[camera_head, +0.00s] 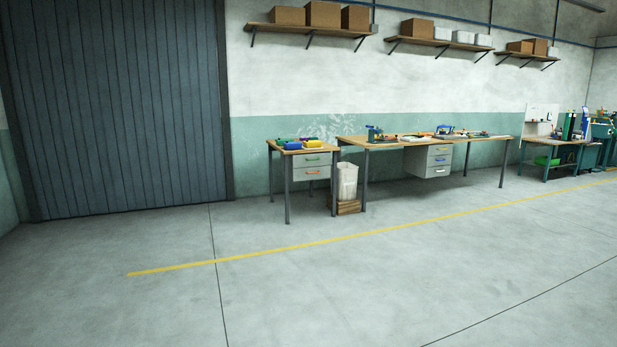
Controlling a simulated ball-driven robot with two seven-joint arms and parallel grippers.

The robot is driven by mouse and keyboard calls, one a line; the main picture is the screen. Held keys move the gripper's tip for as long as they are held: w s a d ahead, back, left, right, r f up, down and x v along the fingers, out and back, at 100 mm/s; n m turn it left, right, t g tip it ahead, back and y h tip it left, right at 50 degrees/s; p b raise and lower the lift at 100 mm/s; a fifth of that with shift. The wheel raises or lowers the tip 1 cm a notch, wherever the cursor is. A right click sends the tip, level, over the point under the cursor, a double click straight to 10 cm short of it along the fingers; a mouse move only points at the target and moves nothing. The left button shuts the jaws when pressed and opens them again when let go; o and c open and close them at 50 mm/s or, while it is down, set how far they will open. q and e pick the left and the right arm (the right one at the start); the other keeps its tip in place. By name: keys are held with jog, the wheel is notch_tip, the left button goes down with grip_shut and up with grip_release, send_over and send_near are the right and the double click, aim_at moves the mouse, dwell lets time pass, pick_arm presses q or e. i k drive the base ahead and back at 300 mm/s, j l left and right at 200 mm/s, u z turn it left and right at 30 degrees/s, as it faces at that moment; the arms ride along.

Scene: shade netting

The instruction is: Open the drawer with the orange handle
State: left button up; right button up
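The orange handle (312,172) is on the lower drawer (303,175) of a small grey drawer unit under the small wooden-topped table (303,150) by the wall. The drawer above it has a green handle (312,159). Both drawers look shut. The table stands some way off across the floor. Neither of my grippers is in view.
A white bin (347,180) and brown wooden pieces (348,207) stand right of the small table. A longer workbench (420,141) with a drawer unit (428,160) is beyond. The floor (300,290) in front is clear, with a yellow line (330,241) across it.

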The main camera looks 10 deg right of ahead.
aim_at(301, 175)
jog(key=i+l+z, duration=0.1)
jog(key=i+z, duration=0.35)
jog(key=i, duration=5.95)
